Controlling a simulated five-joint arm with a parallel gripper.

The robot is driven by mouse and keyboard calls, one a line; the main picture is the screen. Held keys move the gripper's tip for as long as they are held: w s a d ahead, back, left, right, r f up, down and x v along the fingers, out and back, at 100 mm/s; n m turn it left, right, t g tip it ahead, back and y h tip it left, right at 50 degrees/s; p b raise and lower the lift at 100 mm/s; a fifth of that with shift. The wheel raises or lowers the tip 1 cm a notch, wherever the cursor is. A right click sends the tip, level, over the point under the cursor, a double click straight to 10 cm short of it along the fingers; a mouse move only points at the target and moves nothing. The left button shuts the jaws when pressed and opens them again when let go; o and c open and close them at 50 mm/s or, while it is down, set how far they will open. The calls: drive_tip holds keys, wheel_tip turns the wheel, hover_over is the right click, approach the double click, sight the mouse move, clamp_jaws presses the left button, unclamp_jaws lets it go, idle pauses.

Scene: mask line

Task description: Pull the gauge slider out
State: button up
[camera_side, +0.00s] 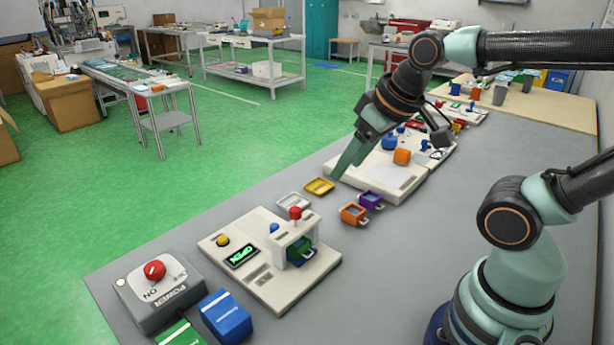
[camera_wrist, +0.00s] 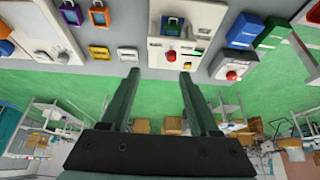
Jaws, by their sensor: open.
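My gripper (camera_side: 340,172) is open and empty above the grey bench, near the yellow tray; its two fingers stand apart in the wrist view (camera_wrist: 158,75). A cream station (camera_side: 263,292) with a lit green "OPEN" display (camera_side: 241,255) stands in front of it to the left. A small dark green-blue piece with a loop handle (camera_side: 301,250) sits under the station's white bridge, below a red knob (camera_side: 295,213). It looks blue in the wrist view (camera_wrist: 173,25). No part is clearly labelled as the gauge slider, so I cannot tell which it is.
Orange (camera_side: 354,213) and purple (camera_side: 370,200) trays and a yellow tray (camera_side: 320,186) lie between the stations. A grey power box (camera_side: 160,295) and blue block (camera_side: 226,316) stand front left.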

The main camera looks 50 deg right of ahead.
drive_tip(key=shift+c, duration=0.4)
drive_tip(key=n+g, duration=0.6)
drive_tip(key=n, duration=0.3)
hover_over(274, 226)
wheel_tip(274, 226, down, 9)
wheel_tip(274, 226, down, 12)
drive_tip(key=shift+w+d+r, duration=0.1)
clamp_jaws()
idle(0.8)
